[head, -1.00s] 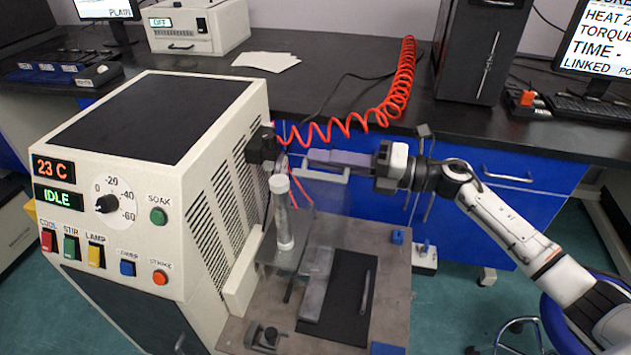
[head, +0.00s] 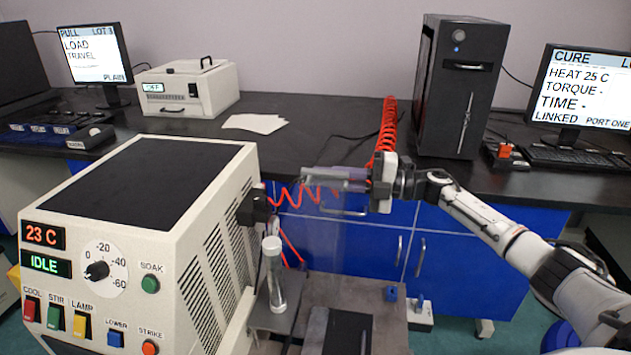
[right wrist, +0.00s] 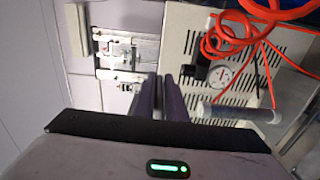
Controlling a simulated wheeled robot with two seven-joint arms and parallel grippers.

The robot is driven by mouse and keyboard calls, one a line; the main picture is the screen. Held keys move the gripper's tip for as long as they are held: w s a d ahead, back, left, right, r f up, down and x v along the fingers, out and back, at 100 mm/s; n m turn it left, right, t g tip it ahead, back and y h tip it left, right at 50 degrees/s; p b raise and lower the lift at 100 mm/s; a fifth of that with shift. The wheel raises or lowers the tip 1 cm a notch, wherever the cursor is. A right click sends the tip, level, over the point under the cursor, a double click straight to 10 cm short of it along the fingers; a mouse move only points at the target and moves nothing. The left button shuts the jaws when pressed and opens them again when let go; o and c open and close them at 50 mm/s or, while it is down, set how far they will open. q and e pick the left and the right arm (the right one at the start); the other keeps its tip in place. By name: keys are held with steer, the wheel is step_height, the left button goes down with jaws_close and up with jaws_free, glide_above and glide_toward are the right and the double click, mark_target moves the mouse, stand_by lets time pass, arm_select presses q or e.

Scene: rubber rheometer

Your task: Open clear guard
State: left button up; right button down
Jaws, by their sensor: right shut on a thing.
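The clear guard (head: 325,240) is a see-through panel beside the cream machine in the head view, hanging below my right gripper. Its edges are faint against the blue cabinet. My right gripper (head: 318,178) reaches in from the right with its fingers level, shut on the guard's pale handle bar (head: 345,172). In the right wrist view the fingers (right wrist: 157,95) are close together; the handle between them is hard to make out. A clear tube with a white cap (head: 274,275) stands upright below the guard, on the machine's platform. My left gripper is out of view.
The cream machine (head: 150,220) with its black fitting (head: 254,206) stands left of the guard. A red coiled hose (head: 388,130) runs behind my gripper. The dark bench (head: 330,130) holds a black tower (head: 460,90) and a monitor (head: 585,85). Blue cabinets (head: 450,250) lie behind.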

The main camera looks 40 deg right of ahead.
steer(key=shift+w+d+r, duration=0.1)
steer(key=shift+r, duration=0.1)
steer(key=c, duration=1.8)
jaws_free()
steer(key=shift+c, duration=0.2)
steer(key=shift+f, duration=0.1)
steer(key=v, duration=1)
steer(key=shift+b, duration=0.3)
steer(key=shift+s, duration=0.25)
